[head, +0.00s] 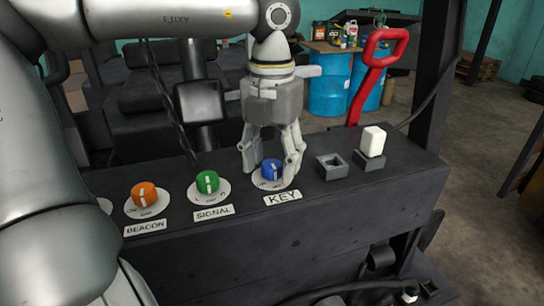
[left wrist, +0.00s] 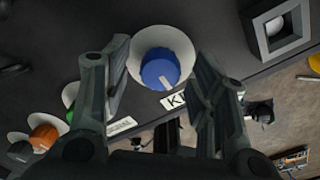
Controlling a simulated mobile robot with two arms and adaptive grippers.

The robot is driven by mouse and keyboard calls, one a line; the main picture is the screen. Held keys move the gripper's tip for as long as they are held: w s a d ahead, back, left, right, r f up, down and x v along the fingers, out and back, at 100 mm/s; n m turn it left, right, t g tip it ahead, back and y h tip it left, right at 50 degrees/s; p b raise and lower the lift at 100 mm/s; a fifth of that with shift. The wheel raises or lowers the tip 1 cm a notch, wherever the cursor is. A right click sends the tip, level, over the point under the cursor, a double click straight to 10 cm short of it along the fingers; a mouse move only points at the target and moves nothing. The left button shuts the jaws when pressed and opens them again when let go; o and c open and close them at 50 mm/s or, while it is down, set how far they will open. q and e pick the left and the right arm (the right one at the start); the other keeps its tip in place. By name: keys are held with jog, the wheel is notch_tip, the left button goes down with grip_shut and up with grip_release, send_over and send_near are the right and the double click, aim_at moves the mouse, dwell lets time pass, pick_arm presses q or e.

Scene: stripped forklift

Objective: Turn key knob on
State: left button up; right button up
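The blue key knob (head: 271,169) sits on a round white dial plate on the black panel, above the KEY label (head: 282,198). My left gripper (head: 270,172) points down at it, with its fingers apart on either side of the knob. In the left wrist view the blue knob (left wrist: 160,69) lies between the open fingers (left wrist: 160,80), with gaps on both sides. The knob's white pointer line shows in the wrist view, at its lower right. My right gripper is not in view.
A green signal knob (head: 207,182) and an orange beacon knob (head: 144,194) stand to the left on the panel. A square socket (head: 332,166) and a white switch (head: 372,141) are to the right. A red lever handle (head: 378,65) rises behind the panel.

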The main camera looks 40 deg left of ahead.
pick_arm(q)
jog(key=c, duration=0.9)
jog(key=shift+m, duration=0.4)
jog(key=m+b, duration=0.1)
jog(key=m, duration=0.4)
jog(key=shift+m, duration=0.3)
jog(key=m, duration=0.5)
jog(key=shift+w+r, duration=0.1)
jog(key=shift+r, duration=0.05)
jog(key=shift+m, duration=0.4)
jog(key=o, duration=1.1)
